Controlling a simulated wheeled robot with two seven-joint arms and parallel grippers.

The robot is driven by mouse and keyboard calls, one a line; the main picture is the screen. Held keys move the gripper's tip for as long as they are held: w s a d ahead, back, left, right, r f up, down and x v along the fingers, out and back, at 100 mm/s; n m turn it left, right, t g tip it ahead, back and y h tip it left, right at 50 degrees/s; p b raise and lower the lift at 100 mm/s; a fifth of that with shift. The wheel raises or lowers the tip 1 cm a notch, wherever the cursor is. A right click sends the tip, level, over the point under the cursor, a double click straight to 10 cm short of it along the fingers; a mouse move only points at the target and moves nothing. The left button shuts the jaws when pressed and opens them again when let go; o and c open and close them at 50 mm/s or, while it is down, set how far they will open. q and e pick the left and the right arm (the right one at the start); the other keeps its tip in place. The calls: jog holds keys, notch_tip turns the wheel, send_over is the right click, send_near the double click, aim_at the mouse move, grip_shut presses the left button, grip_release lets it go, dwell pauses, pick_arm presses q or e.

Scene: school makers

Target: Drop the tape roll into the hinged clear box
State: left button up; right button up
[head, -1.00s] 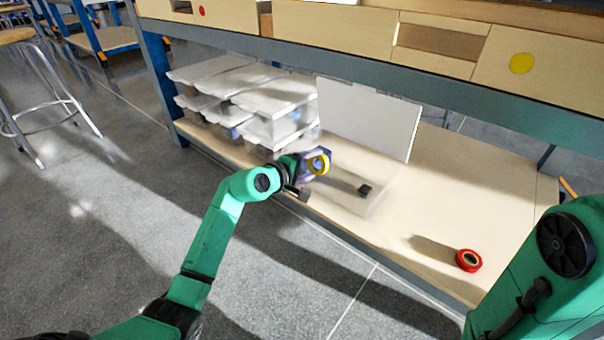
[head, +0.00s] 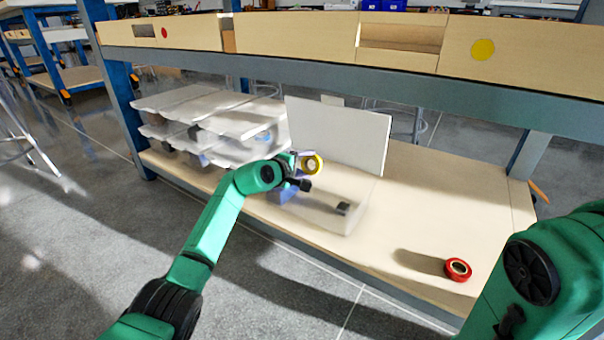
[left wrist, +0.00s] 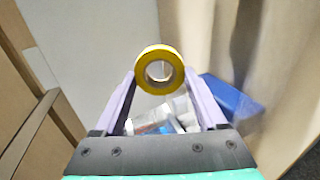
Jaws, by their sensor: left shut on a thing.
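My left gripper (head: 303,165) is shut on a yellow tape roll (head: 313,165), which also shows between the fingertips in the left wrist view (left wrist: 148,82). The hinged clear box (head: 322,218) stands on the lower shelf, its pale lid (head: 338,137) raised upright at the back. The held roll is in front of the lid and appears above the left part of the box. A small dark piece (head: 343,207) shows at the box. My arm hides part of the box's left side. My right gripper is out of view; only my right arm shows.
Several lidded clear bins (head: 215,125) are stacked left of the open box. A red tape roll (head: 458,269) lies on the shelf (head: 440,205) at right. The bench's grey beam (head: 300,75) runs above. A blue thing (left wrist: 232,98) shows beside the fingers.

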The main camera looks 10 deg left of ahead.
pick_arm(q)
jog(key=o, duration=1.3)
jog(key=shift+c, duration=0.2)
jog(key=shift+r, duration=0.1)
jog(key=shift+s+a+r+p, duration=0.1)
jog(key=shift+s+a+p, duration=0.05)
jog(key=shift+s+p, duration=0.15)
jog(key=p+v, duration=0.7)
jog(key=v, duration=0.7)
jog(key=shift+p, duration=0.3)
